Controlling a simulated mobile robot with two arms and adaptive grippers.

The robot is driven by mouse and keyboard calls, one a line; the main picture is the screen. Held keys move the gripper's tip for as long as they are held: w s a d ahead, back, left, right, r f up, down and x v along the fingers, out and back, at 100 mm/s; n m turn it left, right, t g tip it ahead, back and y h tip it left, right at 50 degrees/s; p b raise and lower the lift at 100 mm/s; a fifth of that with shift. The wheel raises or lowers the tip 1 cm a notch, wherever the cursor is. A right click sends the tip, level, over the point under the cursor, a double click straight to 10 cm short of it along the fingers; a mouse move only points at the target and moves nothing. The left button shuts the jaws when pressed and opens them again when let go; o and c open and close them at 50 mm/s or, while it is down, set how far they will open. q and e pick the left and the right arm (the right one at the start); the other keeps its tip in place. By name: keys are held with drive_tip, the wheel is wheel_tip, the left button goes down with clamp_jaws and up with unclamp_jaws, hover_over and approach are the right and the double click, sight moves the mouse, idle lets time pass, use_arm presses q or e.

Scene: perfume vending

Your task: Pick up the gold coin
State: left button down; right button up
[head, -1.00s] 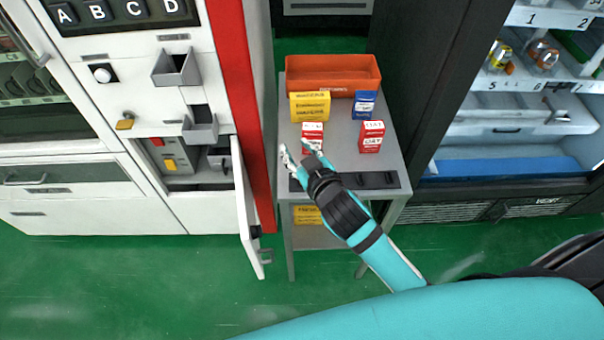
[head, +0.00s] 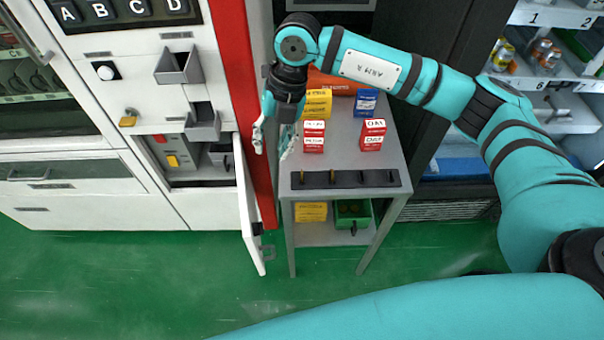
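I cannot clearly make out a gold coin. A dark slotted strip (head: 346,180) lies along the front edge of the grey table (head: 342,152). Small thin upright shapes show in its slots, too small to tell whether one is the coin. My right gripper (head: 272,146) points down over the table's left edge, beside the red cabinet stripe. Its two fingers are spread apart with nothing visible between them. It is behind and left of the strip. My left gripper is not in view.
Two red-and-white boxes (head: 373,135), a yellow box (head: 318,103), a blue box (head: 366,101) and an orange bin (head: 340,82) stand on the table. A green bin (head: 352,213) is on the lower shelf. An open cabinet door (head: 248,205) stands left of the table.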

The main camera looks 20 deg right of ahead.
drive_tip(key=w+d+r+m+h, duration=0.1)
drive_tip(key=w+d+h, duration=0.15)
drive_tip(key=d, duration=0.45)
drive_tip(key=p, duration=0.3)
hover_over(302, 172)
drive_tip(key=shift+t+h, duration=0.4)
drive_tip(key=shift+h, duration=0.05)
wheel_tip(302, 172, down, 11)
drive_tip(key=shift+d+r, duration=0.1)
drive_tip(key=shift+r, duration=0.05)
drive_tip(key=shift+f, duration=0.3)
drive_tip(key=shift+s+f+p, duration=0.1)
drive_tip(key=shift+f+p, duration=0.5)
drive_tip(key=shift+p, duration=0.05)
wheel_tip(302, 172, down, 4)
drive_tip(key=shift+r+p, duration=0.2)
drive_tip(key=shift+p, duration=0.4)
drive_tip(key=shift+f, duration=0.35)
drive_tip(key=shift+c, duration=0.4)
clamp_jaws()
